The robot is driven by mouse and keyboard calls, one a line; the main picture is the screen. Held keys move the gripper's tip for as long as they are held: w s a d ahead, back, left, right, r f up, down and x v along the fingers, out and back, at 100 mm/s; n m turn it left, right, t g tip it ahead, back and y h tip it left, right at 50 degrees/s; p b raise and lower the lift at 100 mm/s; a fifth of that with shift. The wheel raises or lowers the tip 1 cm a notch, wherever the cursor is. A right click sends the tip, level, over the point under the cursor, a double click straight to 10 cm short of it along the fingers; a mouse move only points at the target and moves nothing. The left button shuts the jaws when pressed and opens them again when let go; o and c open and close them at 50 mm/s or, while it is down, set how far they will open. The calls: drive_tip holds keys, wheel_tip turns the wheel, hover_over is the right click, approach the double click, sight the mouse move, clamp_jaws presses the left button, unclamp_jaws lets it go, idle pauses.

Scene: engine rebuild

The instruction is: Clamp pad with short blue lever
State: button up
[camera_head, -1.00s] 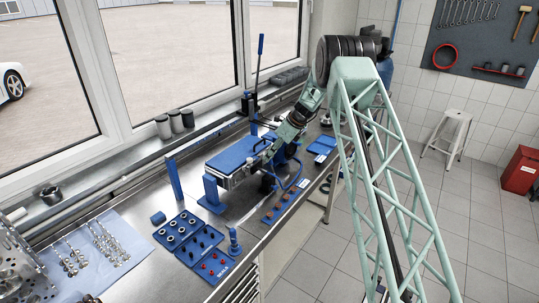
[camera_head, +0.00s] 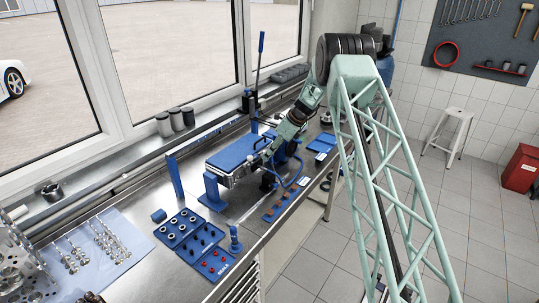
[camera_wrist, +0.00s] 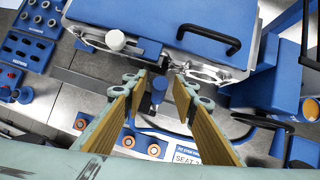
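My gripper (camera_wrist: 163,82) is open in the wrist view, with yellow-brown pads on its two fingers. A short blue lever (camera_wrist: 158,88) shows between the fingertips, with a gap on each side; whether they touch it cannot be told. It lies just below the front edge of a blue-topped fixture (camera_wrist: 205,35) with a black handle. In the head view the same fixture (camera_head: 233,153) stands on the bench, and my gripper is at its right end, mostly hidden by my arm. The clamp pad cannot be made out clearly.
A blue tray (camera_head: 191,226) of small parts lies front left. A blue strip with copper-coloured rings (camera_wrist: 130,142) lies just below the fingers, near a label (camera_wrist: 187,156). Blue upright brackets (camera_wrist: 271,92) stand close on the right. Bare bench (camera_head: 150,191) shows at the left.

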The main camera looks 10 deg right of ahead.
drive_tip(key=v, duration=1.2)
idle(0.6)
drive_tip(key=shift+s, duration=0.1)
